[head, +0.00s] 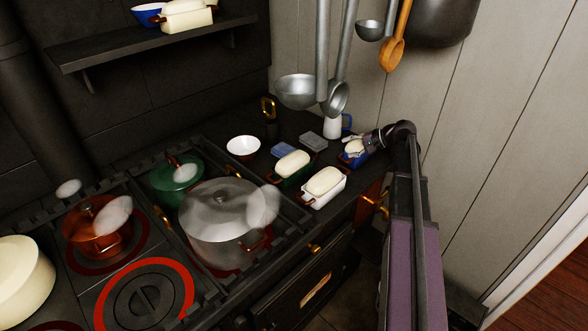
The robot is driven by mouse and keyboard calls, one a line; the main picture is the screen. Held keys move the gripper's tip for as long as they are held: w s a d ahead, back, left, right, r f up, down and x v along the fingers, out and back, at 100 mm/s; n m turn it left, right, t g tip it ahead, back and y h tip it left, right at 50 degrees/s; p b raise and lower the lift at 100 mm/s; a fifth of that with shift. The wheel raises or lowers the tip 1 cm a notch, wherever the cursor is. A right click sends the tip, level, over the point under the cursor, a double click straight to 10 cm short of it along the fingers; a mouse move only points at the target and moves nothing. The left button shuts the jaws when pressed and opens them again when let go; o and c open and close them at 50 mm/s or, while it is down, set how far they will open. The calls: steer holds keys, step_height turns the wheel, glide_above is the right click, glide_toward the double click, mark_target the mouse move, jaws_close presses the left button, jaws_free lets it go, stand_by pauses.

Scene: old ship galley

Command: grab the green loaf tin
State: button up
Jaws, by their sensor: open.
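The green loaf tin (288,181) sits on the dark counter right of the hob, with a pale loaf (293,164) rising out of it. My gripper (351,144) is open, to the right of and a little behind the green tin, apart from it. The fingers are at a blue loaf tin (351,159) with a pale loaf in it; I cannot tell whether they touch it. A white loaf tin (322,196) with a loaf stands just in front and right of the green tin.
A white bowl (243,146), a blue block (283,149) and a grey block (313,142) lie behind the green tin. A large steel pot (220,222) stands to its left. Ladles (297,91) hang above the counter's back.

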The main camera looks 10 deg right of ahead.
mark_target(317, 155)
steer(key=shift+w+a+f+b, duration=0.2)
steer(key=shift+a+f+b, duration=0.05)
steer(key=shift+f+b, duration=0.1)
steer(key=b+x, duration=0.3)
steer(key=x, duration=0.3)
steer(key=shift+w+a+f, duration=0.15)
steer(key=shift+a+f, duration=0.1)
steer(key=shift+w+a+f+b, duration=0.1)
steer(key=shift+w+a+b, duration=0.15)
steer(key=shift+a+b, duration=0.15)
steer(key=shift+b+x, duration=1.15)
steer(key=shift+x, duration=1.5)
steer(key=shift+c, duration=0.2)
jaws_close()
